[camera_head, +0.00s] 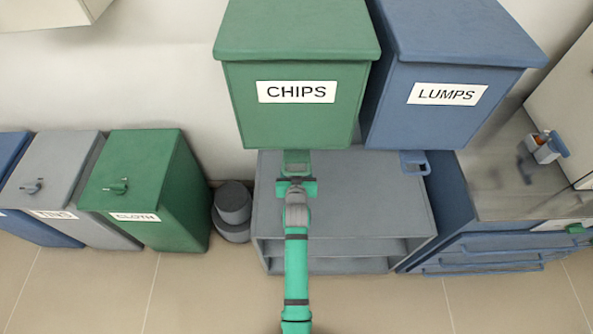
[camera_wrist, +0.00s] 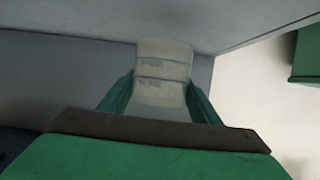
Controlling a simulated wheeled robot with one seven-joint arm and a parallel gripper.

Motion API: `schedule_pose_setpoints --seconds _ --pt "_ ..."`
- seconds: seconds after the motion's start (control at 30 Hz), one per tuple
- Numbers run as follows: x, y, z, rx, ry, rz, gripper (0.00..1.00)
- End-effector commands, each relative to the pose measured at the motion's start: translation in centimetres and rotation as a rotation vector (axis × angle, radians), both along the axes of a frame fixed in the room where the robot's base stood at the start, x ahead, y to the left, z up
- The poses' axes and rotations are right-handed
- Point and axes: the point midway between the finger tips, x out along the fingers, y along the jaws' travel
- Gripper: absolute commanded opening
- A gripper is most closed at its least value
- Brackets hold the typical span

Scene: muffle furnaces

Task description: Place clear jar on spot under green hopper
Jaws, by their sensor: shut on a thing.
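The green hopper (camera_head: 296,120), labelled CHIPS, hangs above a grey shelf unit (camera_head: 375,200). A green outlet piece (camera_head: 296,157) shows below its front. My gripper (camera_head: 296,184) reaches in just under that piece, above the shelf top. In the wrist view a clear jar (camera_wrist: 163,68) with faint markings and bands stands between the two green fingers of my gripper (camera_wrist: 162,92), which is shut on it. The jar cannot be made out in the head view, and its base and the spot under the hopper are hidden.
A blue hopper (camera_head: 435,110), labelled LUMPS, is to the right, with a blue loop (camera_head: 415,163) below it. Dark round containers (camera_head: 233,205) and a green CLOTH bin (camera_head: 150,185) stand left of the shelf unit. A blue drawer cabinet (camera_head: 480,245) stands right.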

Motion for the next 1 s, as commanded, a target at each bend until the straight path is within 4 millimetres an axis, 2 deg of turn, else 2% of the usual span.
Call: schedule_pose_setpoints --seconds 0.07,0.2,0.3,0.73,0.77,0.83,1.0 --pt "0.5 0.0 -0.7 0.000 0.001 0.000 0.35" --pt "0.4 0.0 -2.7 0.000 0.003 0.000 0.35" --pt "0.5 0.0 -3.5 0.000 0.001 0.000 0.35" --pt "0.5 0.0 -4.0 0.000 0.001 0.000 0.35" --pt "0.5 0.0 -4.0 0.000 0.000 0.000 0.60" --pt "0.5 0.0 -4.0 0.000 0.000 0.000 0.76" --pt "0.5 0.0 -4.0 0.000 0.000 0.000 0.76"
